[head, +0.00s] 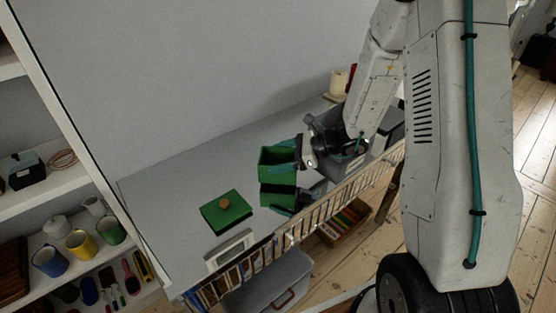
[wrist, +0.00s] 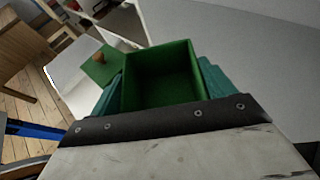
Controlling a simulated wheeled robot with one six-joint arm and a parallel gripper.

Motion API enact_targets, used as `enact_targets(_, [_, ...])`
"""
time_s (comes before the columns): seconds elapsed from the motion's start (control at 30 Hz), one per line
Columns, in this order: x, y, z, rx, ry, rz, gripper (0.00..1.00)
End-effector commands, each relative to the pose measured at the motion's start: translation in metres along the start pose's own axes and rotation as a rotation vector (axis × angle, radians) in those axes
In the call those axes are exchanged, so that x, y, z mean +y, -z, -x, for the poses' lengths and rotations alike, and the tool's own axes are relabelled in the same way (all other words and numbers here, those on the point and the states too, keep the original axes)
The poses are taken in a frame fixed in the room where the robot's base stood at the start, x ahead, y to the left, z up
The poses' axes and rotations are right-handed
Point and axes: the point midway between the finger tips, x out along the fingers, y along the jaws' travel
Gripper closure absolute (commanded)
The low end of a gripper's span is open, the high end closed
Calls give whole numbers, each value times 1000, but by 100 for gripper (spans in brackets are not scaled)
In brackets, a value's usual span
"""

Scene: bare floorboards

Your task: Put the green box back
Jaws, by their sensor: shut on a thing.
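The green box (head: 277,169) is open at the top and looks empty inside. My gripper (head: 283,180) is shut on it, with teal fingers on its sides, and holds it over the grey top of a shelf unit. Whether the box touches that top I cannot tell. In the wrist view the green box (wrist: 160,77) sits between the teal fingers, its opening in view. A green lid (head: 226,212) with a round wooden knob lies apart on the grey top, left of the box; the lid also shows in the wrist view (wrist: 101,65).
A small white device with a display (head: 230,250) lies at the front edge of the grey top (head: 165,190). A cream candle-like object (head: 339,83) stands at the far end. Shelves with cups (head: 81,243) are at left. A grey bin (head: 270,285) stands below.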

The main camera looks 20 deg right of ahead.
Motion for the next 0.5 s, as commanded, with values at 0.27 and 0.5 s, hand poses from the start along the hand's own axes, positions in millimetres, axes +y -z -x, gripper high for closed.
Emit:
enact_targets(0.27, [0,16,-6,0,2,-1,41])
enact_targets(0.5, [0,18,-9,0,-1,0,13])
